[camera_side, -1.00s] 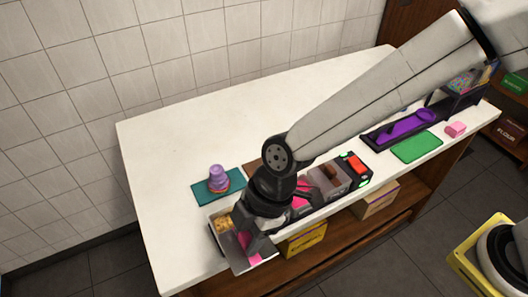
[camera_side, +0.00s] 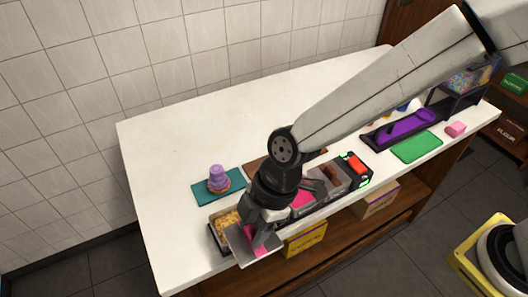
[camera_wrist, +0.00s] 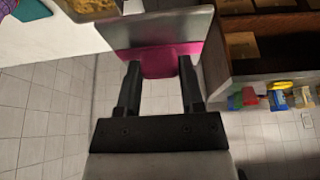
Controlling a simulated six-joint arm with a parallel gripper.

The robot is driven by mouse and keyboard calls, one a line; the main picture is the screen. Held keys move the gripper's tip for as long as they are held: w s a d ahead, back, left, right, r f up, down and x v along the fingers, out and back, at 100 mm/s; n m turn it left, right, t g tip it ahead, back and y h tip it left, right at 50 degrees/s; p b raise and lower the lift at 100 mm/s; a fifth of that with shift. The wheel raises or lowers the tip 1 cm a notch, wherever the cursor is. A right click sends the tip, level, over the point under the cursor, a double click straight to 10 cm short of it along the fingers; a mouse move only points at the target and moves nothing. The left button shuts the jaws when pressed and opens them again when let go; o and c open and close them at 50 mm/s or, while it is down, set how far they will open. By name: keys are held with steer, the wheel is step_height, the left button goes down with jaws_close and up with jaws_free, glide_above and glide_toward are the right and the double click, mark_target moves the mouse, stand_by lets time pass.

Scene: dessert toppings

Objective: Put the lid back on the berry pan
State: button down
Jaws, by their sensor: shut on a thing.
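My gripper (camera_side: 260,232) is shut on the pink handle of a grey metal lid (camera_side: 238,243). In the wrist view the fingers of my gripper (camera_wrist: 160,78) stand either side of the pink handle, and the lid (camera_wrist: 160,25) extends beyond it. The lid is tilted, at the front left end of the pan row. A pan with bright pink contents (camera_side: 301,199) shows just right of my wrist. I cannot tell for sure that it is the berry pan, and my gripper hides part of the row.
Left in the row is a pan of yellow crumbs (camera_side: 226,220); right is a brown-filled pan (camera_side: 326,182). The counter (camera_side: 180,145) at back left is clear.

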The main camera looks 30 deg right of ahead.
steer(key=w+d+f, duration=0.1)
steer(key=w+d, duration=0.4)
steer(key=d, duration=0.3)
steer(key=w+d, duration=0.4)
steer(key=d, duration=0.5)
steer(key=shift+w+d+f, duration=0.25)
steer(key=shift+w+f, duration=0.1)
steer(key=shift+f, duration=0.05)
steer(key=shift+f, duration=0.15)
steer(key=shift+f, duration=2.75)
steer(key=shift+f, duration=0.5)
jaws_free()
steer(key=shift+r, duration=0.15)
step_height(320, 180, up, 7)
stand_by(1.6)
